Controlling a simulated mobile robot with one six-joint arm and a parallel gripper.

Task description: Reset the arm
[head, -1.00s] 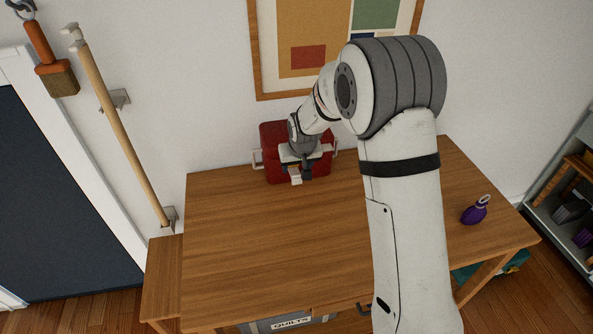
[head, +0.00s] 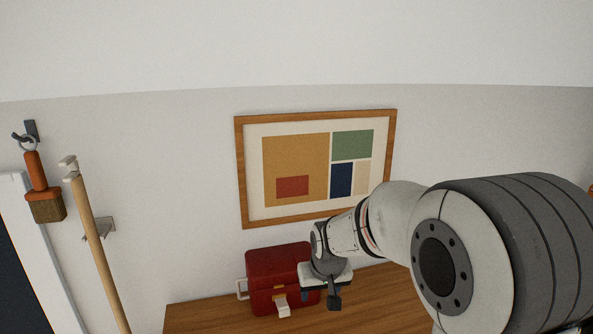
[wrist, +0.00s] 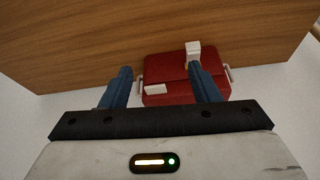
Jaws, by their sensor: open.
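My gripper (head: 320,299) is at the right front of a red box (head: 262,267) in the head view. It is open, with nothing between its fingers. The box has pale side handles and a pale front piece below a yellow clasp. In the wrist view my two blue fingers (wrist: 160,72) stand apart, with the red box (wrist: 168,70) behind them. The right finger overlaps the box in that picture; I cannot tell whether it touches. My arm reaches in from the right and hides part of the table.
The box stands on a wooden table (head: 205,317) against a pale wall. A framed picture (head: 297,170) hangs above. At left hang an orange-handled brush (head: 46,203) and a wooden pole (head: 99,255).

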